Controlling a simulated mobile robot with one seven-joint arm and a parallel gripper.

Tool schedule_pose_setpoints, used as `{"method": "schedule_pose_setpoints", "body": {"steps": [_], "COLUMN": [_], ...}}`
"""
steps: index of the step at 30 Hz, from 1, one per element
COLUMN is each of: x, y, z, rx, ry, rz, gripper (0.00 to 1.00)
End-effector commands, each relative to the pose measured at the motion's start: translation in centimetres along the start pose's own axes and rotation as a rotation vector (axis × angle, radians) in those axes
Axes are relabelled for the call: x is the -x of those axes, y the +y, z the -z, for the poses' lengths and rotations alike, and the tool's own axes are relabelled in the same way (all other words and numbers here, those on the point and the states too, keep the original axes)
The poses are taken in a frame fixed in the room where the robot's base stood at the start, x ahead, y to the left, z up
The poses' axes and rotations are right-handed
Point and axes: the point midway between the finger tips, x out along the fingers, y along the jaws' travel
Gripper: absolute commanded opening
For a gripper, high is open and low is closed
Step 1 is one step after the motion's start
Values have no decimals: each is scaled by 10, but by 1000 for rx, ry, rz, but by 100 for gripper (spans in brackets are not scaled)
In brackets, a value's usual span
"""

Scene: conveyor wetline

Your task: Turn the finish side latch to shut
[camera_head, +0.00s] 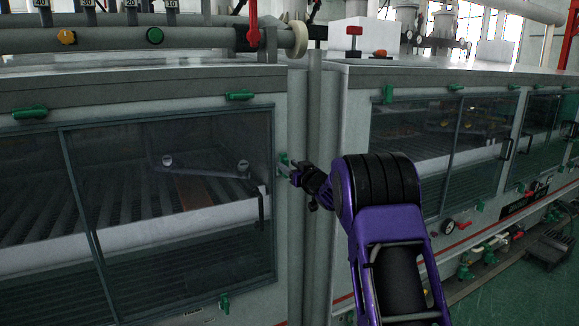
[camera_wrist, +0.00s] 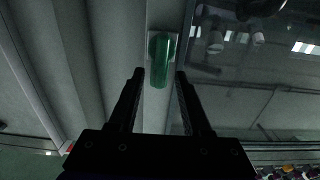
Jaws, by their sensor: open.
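A green side latch (camera_head: 283,159) sits on the right edge of the left cabinet's window frame. In the wrist view the latch (camera_wrist: 161,58) is a green handle on a pale plate, its long side running up and down the picture. My gripper (camera_head: 291,175) is close beside it in the head view. In the wrist view my gripper (camera_wrist: 159,75) is open, one finger on each side of the latch's lower end. I cannot tell whether either finger touches it. No label shows whether this is the finish latch.
Other green latches sit above the left window (camera_head: 240,96) and below it (camera_head: 224,302). Vertical grey pipes (camera_head: 317,150) stand just right of my gripper. A second cabinet (camera_head: 350,120) with windows extends to the right. A red lever (camera_head: 253,25) hangs above the left cabinet.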

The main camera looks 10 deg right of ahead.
Motion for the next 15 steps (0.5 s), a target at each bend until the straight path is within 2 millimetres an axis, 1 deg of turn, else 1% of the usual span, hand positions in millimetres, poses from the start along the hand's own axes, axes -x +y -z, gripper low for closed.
{"method": "schedule_pose_setpoints", "body": {"steps": [5, 8, 9, 13, 15], "x": [0, 0, 0, 0, 0], "y": [0, 0, 0, 0, 0], "z": [0, 0, 0, 0, 0], "rx": [0, 0, 0, 0, 0], "ry": [0, 0, 0, 0, 1], "rz": [0, 0, 0, 0, 0], "gripper": [49, 33, 25, 2, 0]}}
